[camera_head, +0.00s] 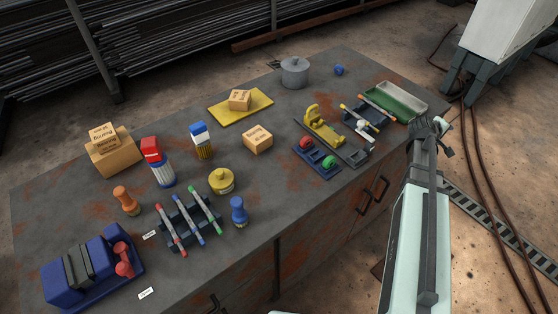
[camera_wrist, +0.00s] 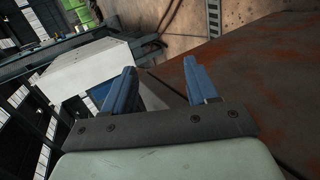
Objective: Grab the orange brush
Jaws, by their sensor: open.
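A thin orange stick (camera_head: 378,107), which looks like the orange brush, lies across a dark blue rack (camera_head: 352,112) at the table's right end, beside a green tray. Its tip is too small to make out. A yellow stick (camera_head: 355,113) with a pale end lies on the same rack. My gripper (camera_head: 430,128) is just past the table's right edge, to the right of the orange stick and apart from it. In the wrist view my gripper (camera_wrist: 159,75) has its two blue fingers apart with nothing between them. The brush does not show in the wrist view.
The green tray (camera_head: 396,101) stands close to my gripper. A yellow tool on a dark base (camera_head: 328,138) and red and green round pieces (camera_head: 317,158) lie left of the rack. An orange knobbed piece (camera_head: 126,200) stands far left.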

